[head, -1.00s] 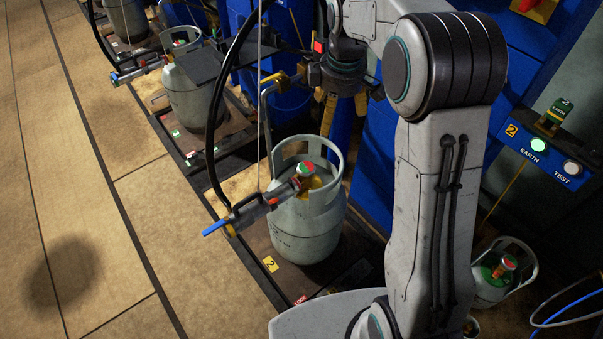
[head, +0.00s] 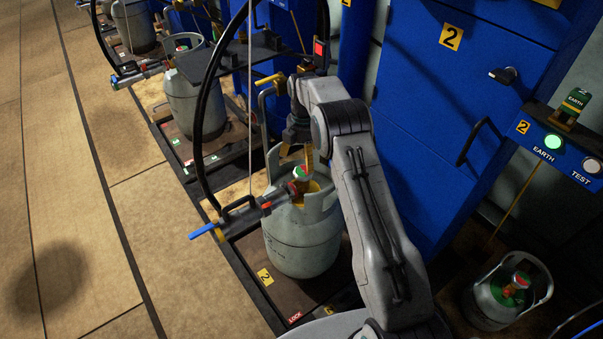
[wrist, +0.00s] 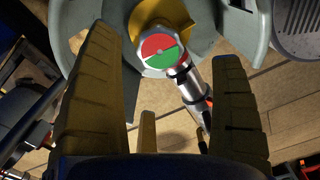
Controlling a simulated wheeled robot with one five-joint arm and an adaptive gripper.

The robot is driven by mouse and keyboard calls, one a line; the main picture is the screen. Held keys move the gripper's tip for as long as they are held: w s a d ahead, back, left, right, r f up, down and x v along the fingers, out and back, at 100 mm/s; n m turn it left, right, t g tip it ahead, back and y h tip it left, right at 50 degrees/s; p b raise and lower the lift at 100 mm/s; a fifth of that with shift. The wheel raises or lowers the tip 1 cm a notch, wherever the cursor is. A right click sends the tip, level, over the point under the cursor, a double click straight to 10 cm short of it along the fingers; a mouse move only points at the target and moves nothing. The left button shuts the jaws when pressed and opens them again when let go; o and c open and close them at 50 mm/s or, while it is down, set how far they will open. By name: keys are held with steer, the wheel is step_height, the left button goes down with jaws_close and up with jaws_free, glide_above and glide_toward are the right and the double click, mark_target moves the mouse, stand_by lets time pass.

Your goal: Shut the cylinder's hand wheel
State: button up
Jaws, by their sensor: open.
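The grey gas cylinder (head: 303,240) stands upright on the scale (head: 275,290) marked 2. Its hand wheel (head: 301,172), with a red and green top, sits inside the collar; the wrist view shows the wheel (wrist: 159,50) face-on, above the gap between my fingers. A filling head with a blue lever (head: 207,230) is joined to the valve from the left. My gripper (wrist: 165,120) is open and empty, pointing down over the collar.
A black hose (head: 203,110) arches up from the filling head. A blue cabinet (head: 440,110) stands close behind on the right, with an EARTH/TEST panel (head: 560,152). A smaller cylinder (head: 507,292) sits at the lower right. Another cylinder (head: 193,100) stands farther back. The left floor is clear.

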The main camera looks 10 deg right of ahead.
mark_target(303, 171)
steer(key=shift+f+b, duration=0.6)
steer(key=shift+f, duration=2.75)
steer(key=c, duration=1.2)
